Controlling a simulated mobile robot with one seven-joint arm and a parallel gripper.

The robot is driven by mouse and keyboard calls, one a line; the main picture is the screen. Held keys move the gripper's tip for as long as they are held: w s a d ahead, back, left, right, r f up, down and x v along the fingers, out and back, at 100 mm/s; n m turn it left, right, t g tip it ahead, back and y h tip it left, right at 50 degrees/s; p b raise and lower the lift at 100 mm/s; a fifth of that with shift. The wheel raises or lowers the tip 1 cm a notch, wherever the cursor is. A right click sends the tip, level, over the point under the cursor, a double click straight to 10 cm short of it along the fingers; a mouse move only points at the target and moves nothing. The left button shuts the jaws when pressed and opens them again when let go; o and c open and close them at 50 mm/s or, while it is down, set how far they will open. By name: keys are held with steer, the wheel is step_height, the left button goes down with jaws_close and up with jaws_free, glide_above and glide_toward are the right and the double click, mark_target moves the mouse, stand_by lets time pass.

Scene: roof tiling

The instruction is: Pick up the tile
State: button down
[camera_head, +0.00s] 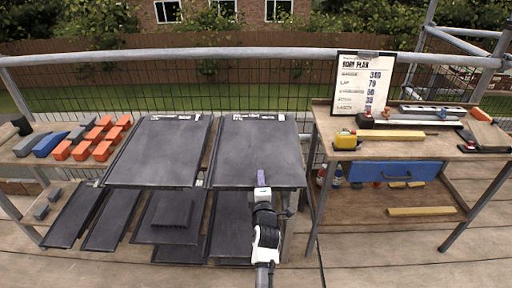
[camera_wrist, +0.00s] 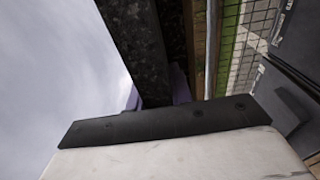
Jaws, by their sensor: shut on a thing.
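Two large dark grey tiles lie side by side on the upper level of the bench, the left tile (camera_head: 160,150) and the right tile (camera_head: 258,145). Both have pale markings along their far edge. My gripper (camera_head: 262,182) is at the near edge of the right tile, a little right of its middle, and is shut on it. In the wrist view the gripper (camera_wrist: 157,94) shows purple pads on either side of a dark, speckled tile edge (camera_wrist: 145,45). I cannot tell whether the right tile is clear of its support.
More dark tiles (camera_head: 122,220) lie on the lower shelf. Orange and grey blocks (camera_head: 90,137) stand at the left. A railing (camera_head: 220,52) runs behind.

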step_height(320, 180, up, 18)
steer(key=b, duration=0.1)
steer(key=shift+r, duration=0.15)
stand_by(0.7)
steer(key=c, duration=1.8)
jaws_free()
steer(key=shift+c, duration=0.2)
jaws_close()
